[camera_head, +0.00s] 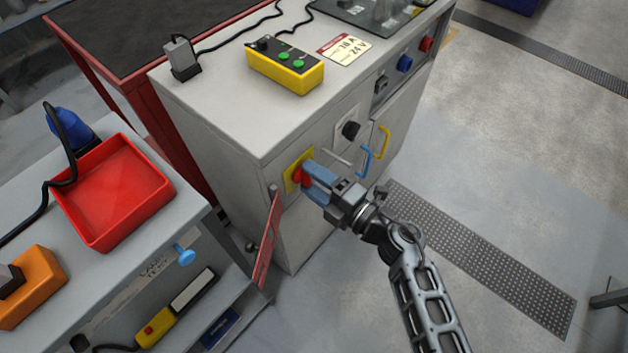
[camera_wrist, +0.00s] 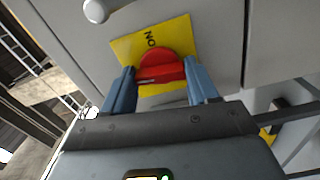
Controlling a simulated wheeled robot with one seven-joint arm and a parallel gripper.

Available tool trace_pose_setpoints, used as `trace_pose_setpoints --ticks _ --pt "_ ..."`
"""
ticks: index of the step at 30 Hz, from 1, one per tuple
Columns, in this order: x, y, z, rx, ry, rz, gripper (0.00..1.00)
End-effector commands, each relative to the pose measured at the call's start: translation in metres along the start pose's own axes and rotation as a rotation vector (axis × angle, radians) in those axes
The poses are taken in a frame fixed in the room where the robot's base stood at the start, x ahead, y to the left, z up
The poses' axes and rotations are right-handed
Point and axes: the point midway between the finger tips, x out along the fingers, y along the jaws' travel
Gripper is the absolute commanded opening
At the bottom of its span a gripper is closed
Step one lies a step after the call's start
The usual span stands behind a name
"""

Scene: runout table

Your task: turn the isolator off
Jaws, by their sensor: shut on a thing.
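The isolator is a red rotary handle (camera_wrist: 160,68) on a yellow plate (camera_wrist: 180,35) on the front of the grey cabinet. The word "ON" shows on the plate above the handle in the wrist view. In the head view the red handle (camera_head: 299,176) and yellow plate (camera_head: 291,170) sit near the cabinet's left front corner. My gripper (camera_head: 306,174) has its blue fingers at the handle, one on each side. In the wrist view my gripper (camera_wrist: 162,82) is shut on the red handle, whose lower part is partly hidden.
A black knob (camera_head: 351,130) and blue and yellow hooked handles (camera_head: 383,141) are to the right on the cabinet front. A red panel (camera_head: 268,240) juts out below left. A bench with a red tray (camera_head: 112,190) stands left. Open floor lies right.

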Motion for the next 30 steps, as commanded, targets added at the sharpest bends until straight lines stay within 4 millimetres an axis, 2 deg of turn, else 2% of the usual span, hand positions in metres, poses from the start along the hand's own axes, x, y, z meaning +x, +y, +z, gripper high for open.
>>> trace_pose_setpoints --ticks 9,25,26,30 --pt "-0.0007 -0.0017 -0.0004 -0.117 0.000 -0.002 0.28" --pt "-0.0008 -0.0017 -0.0005 -0.137 0.000 -0.003 0.28" --pt "-0.0008 -0.0017 -0.0005 -0.137 0.000 -0.003 0.61" --pt "-0.0006 -0.0013 -0.0004 -0.137 0.000 -0.002 0.74"
